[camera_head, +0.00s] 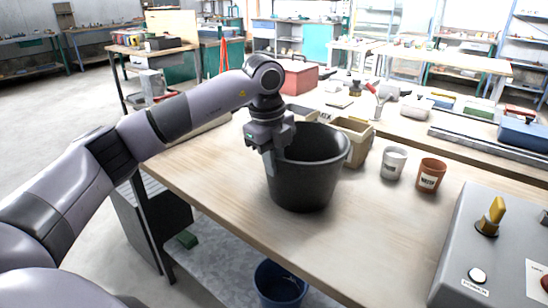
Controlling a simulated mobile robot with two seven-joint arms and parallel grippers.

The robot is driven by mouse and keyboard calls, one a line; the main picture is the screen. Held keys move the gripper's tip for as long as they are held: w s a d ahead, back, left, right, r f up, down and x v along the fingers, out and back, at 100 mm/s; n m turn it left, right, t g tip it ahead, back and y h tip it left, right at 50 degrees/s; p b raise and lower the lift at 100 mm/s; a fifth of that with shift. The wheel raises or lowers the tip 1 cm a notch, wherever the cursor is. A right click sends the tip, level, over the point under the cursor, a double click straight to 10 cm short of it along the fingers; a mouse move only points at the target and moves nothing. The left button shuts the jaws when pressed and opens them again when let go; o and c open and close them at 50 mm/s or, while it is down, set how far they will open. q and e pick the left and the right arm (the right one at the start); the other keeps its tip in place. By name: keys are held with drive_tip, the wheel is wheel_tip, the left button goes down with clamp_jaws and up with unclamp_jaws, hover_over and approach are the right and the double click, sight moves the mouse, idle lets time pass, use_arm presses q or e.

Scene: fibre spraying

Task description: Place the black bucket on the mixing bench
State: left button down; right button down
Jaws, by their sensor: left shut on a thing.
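The black bucket (308,178) is upright at the wooden mixing bench (222,172), near the middle of the view. Its base appears to be on or just above the bench top; I cannot tell for certain. My left gripper (270,160) comes in from the left and is shut on the bucket's near-left rim. The fingertips are partly hidden against the dark wall of the bucket. My right gripper is not in view.
Beside the bucket stand a beige bin (352,140), a grey cup (393,162) and an orange-brown cup (431,175). A grey control box (492,250) with a yellow switch fills the right front. A dark blue bucket (279,284) is below the bench. The bench's left part is clear.

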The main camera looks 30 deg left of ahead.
use_arm(q)
drive_tip(key=c, duration=1.7)
unclamp_jaws()
drive_tip(key=shift+f, duration=0.1)
drive_tip(key=o, duration=0.5)
drive_tip(key=shift+c, duration=0.2)
wheel_tip(320, 180, up, 12)
drive_tip(key=s, duration=0.1)
drive_tip(key=shift+s+a, duration=0.15)
drive_tip(key=shift+s, duration=0.15)
